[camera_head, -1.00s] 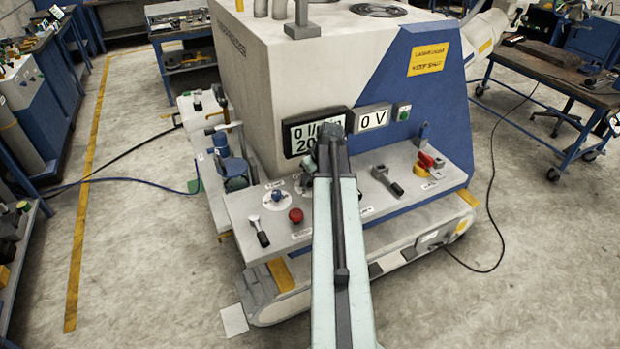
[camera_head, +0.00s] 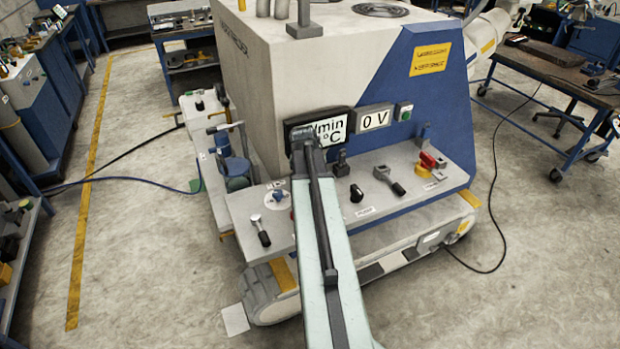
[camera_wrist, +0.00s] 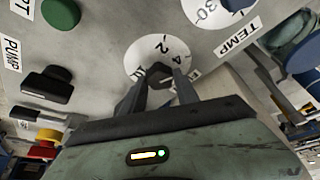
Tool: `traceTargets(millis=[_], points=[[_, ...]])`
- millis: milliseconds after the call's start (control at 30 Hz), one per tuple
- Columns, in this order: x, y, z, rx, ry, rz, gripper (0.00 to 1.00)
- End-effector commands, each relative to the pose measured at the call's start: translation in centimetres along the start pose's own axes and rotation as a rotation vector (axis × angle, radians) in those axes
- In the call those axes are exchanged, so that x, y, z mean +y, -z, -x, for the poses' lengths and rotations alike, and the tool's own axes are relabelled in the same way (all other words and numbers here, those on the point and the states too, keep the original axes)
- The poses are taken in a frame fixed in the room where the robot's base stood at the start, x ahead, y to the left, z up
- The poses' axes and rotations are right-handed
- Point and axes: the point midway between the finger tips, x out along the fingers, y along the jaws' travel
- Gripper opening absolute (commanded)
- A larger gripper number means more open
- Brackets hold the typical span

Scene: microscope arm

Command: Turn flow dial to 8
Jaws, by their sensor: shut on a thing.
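In the wrist view the flow dial (camera_wrist: 143,57) is a white round plate with black figures, 2 and 4 among them, and a dark knob at its middle. My gripper (camera_wrist: 158,74) has its two fingers shut on that knob, one finger on each side. The knob's pointer and the setting cannot be read. The label beside the dial is mostly hidden by a finger. In the head view my arm hides the dial and the fingertips. The display (camera_head: 334,130) shows "min" and "°C"; my arm covers its figures.
The temp dial (camera_wrist: 208,13), with a blue knob, is close by. The black pump switch (camera_wrist: 48,84) is on the other side. A red and yellow switch (camera_head: 428,162) and a lever (camera_head: 390,180) share the panel. A 0 V display (camera_head: 374,120) is above.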

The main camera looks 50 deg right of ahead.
Motion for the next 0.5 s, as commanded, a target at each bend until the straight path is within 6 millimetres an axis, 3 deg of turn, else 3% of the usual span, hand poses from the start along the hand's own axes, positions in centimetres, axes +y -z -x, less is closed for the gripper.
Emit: traceTargets(millis=[500], points=[[-1.01,0.05,-0.07,-0.007,-0.169,-0.430,0.00]])
